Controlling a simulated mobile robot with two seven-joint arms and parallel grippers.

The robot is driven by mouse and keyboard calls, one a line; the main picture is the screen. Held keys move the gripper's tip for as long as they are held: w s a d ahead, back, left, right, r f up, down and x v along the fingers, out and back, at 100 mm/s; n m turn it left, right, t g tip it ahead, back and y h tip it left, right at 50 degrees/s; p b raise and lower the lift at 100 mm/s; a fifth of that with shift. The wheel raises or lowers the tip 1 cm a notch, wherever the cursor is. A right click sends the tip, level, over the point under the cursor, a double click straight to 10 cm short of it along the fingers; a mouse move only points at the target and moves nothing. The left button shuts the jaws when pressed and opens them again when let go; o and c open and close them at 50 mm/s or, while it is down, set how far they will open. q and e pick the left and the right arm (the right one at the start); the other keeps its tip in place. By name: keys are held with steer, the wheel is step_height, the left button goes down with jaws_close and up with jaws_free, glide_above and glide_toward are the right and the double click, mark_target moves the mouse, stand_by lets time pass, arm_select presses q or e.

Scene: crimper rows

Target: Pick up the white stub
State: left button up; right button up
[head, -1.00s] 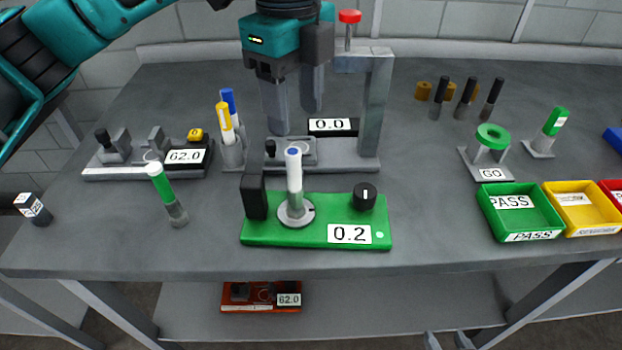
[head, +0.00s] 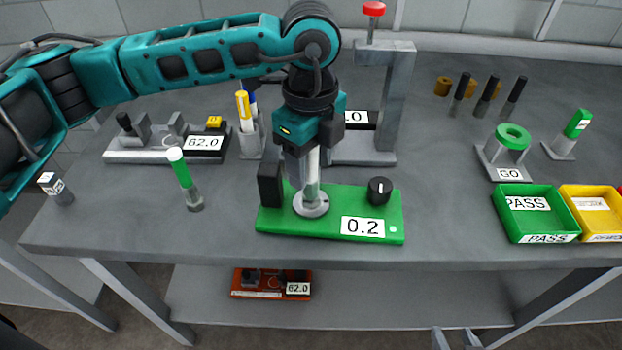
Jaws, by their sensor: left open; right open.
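The white stub (head: 312,184) stands upright in the round grey seat of a green gauge block (head: 273,224) that reads 0.2. My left gripper (head: 306,170) points down from above at the stub, with its fingers open at the stub's upper part. The gripper hides the stub's blue top, and I cannot tell whether a finger touches it. My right gripper (head: 455,340) shows only as two separated grey fingertips at the bottom edge, below the table front, empty.
A black post (head: 269,184) and a black knob (head: 379,190) flank the stub on the block. A grey press frame (head: 392,105) is close behind. Green (head: 507,220) and yellow trays sit right.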

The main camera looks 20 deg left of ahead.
arm_select(q)
steer(key=shift+f, duration=0.2)
jaws_close()
stand_by(0.4)
